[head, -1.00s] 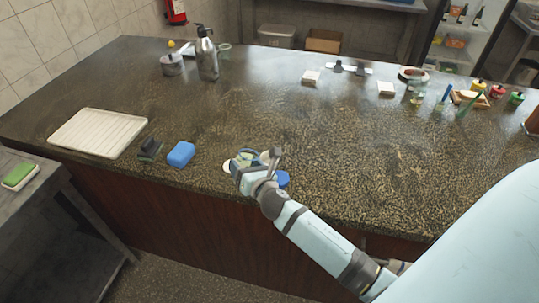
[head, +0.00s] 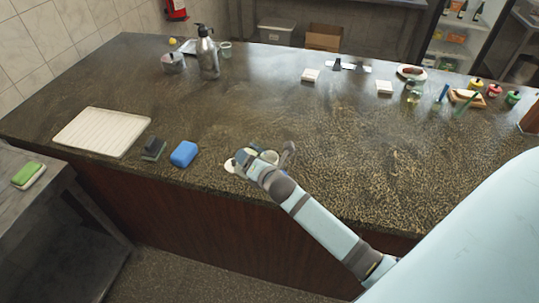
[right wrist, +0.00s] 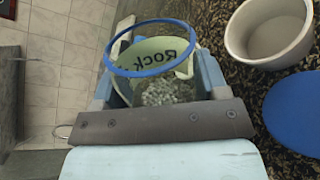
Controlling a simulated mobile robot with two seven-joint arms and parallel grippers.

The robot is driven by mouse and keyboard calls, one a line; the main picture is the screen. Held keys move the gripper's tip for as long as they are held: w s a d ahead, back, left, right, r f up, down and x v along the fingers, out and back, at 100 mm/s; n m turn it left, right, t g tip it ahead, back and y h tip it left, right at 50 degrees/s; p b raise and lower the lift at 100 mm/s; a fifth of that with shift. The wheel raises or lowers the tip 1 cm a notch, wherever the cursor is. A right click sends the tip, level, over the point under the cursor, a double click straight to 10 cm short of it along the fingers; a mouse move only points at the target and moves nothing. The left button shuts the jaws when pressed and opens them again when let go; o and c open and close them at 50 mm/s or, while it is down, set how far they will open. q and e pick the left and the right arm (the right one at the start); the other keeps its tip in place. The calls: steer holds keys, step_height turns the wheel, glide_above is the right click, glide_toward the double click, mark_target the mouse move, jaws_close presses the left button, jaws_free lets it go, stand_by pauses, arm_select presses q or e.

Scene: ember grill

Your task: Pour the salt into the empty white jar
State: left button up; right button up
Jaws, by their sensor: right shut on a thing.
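My right gripper (head: 256,161) is over the front edge of the counter. In the right wrist view the gripper (right wrist: 158,76) is shut on a clear salt jar (right wrist: 150,48) with a blue rim and a label reading "Rock". Coarse pale salt (right wrist: 168,92) lies inside it. The empty white jar (right wrist: 268,32) stands open on the counter beside the salt jar, apart from it in that view. In the head view, the gripper and arm partly hide the jars. I cannot tell the salt jar's exact tilt. My left gripper is not in view.
A blue round lid (right wrist: 295,110) lies by the white jar. A blue sponge (head: 184,153), a dark block (head: 153,148) and a white tray (head: 102,131) are to the left. A steel bottle (head: 208,57) stands at the back. The counter's middle is clear.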

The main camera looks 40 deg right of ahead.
steer(key=shift+a+f+m, duration=0.1)
steer(key=shift+m, duration=0.3)
steer(key=shift+f+m+y+b, duration=0.3)
steer(key=shift+f+m+b, duration=0.3)
steer(key=shift+f+b, duration=0.3)
steer(key=shift+r+m+g+p, duration=0.3)
steer(key=shift+r+m+y, duration=0.2)
steer(key=shift+m+y, duration=0.2)
steer(key=shift+r+p, duration=0.35)
steer(key=shift+w+d+r+m+p, duration=0.1)
steer(key=shift+d+r+m+p, duration=0.2)
steer(key=shift+d+m+p, duration=0.35)
steer(key=shift+a+r+m+y+p, duration=0.1)
steer(key=shift+r+m+y+p, duration=0.45)
steer(key=shift+m+p, duration=0.35)
steer(key=shift+d+r+m+g+y+p, duration=0.1)
steer(key=shift+d+m+g+y+p, duration=0.15)
steer(key=shift+m+g+p, duration=0.1)
steer(key=shift+a, duration=0.1)
